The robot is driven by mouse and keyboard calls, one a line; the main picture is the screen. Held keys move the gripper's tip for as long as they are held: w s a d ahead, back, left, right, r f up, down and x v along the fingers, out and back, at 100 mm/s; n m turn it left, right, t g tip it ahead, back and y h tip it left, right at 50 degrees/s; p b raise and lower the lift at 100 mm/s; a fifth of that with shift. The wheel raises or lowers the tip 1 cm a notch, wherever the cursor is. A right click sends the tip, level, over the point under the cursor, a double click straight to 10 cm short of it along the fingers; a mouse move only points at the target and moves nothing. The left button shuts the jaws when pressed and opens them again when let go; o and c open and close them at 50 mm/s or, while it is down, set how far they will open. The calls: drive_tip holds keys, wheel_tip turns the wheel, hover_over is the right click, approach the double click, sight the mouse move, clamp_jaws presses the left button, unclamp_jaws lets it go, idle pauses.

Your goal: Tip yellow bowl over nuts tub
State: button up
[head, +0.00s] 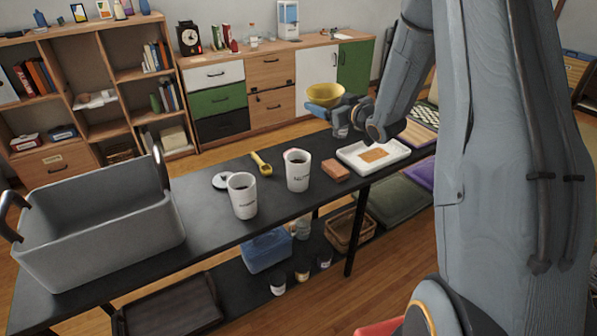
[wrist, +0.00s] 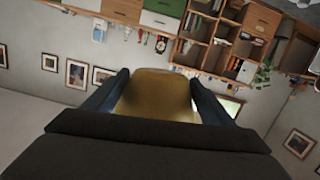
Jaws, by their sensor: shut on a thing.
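The yellow bowl (head: 325,96) is held upright in the air above the far side of the black table, in the head view. My gripper (head: 322,103) is shut on it from the right. In the wrist view the bowl (wrist: 155,95) fills the space between my two fingers (wrist: 157,92); its contents do not show. The nuts tub (head: 298,172), a white tub with dark lettering, stands upright on the table, nearer and to the left below the bowl. The bowl is apart from the tub.
A second white lettered tub (head: 242,197) stands left of the nuts tub. A yellow scoop (head: 261,163), a white lid (head: 221,180) and a brown block (head: 335,171) lie close by. A white tray (head: 350,153) is at the right; a grey bin (head: 110,238) is at the left.

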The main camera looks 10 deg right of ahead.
drive_tip(key=shift+m, duration=0.5)
drive_tip(key=shift+r, duration=0.1)
drive_tip(key=shift+r+p, duration=1.45)
drive_tip(key=shift+r, duration=0.55)
drive_tip(key=shift+f, duration=0.1)
